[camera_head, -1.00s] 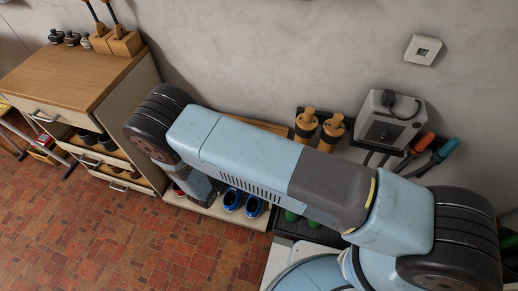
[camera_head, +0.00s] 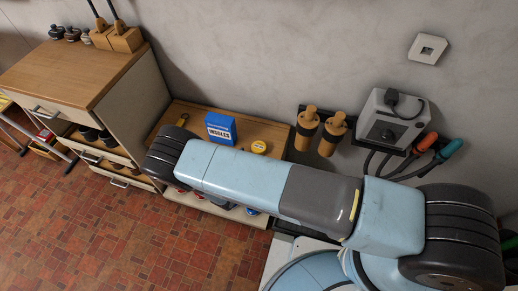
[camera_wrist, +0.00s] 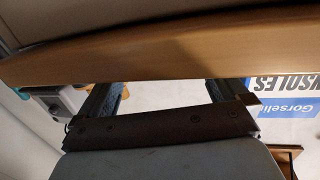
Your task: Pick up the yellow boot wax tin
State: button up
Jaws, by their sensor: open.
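The boot wax tin (camera_head: 259,147), a small round tin with a yellow lid, stands on the wooden top of a low shoe bench (camera_head: 277,132) in the head view. It is right of a blue insoles box (camera_head: 220,128), just beyond my arm. I cannot make out the tin in the wrist view. My gripper (camera_wrist: 166,95) shows there with its two fingers apart and nothing seen between them. A wooden edge (camera_wrist: 160,48) crosses the view by the fingertips. Part of the insoles box (camera_wrist: 285,97) shows at the right. My arm hides the gripper in the head view.
A wooden cabinet (camera_head: 75,70) stands left of the bench. Two wooden-topped holders (camera_head: 306,127) and a grey wall unit (camera_head: 388,118) with hoses are at the right. Shoes sit on the bench's lower shelf, partly hidden by my arm. The tiled floor (camera_head: 110,230) at front left is clear.

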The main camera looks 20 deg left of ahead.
aim_at(257, 149)
jog(key=shift+x, duration=2.8)
jog(key=shift+f, duration=0.1)
jog(key=c, duration=1.2)
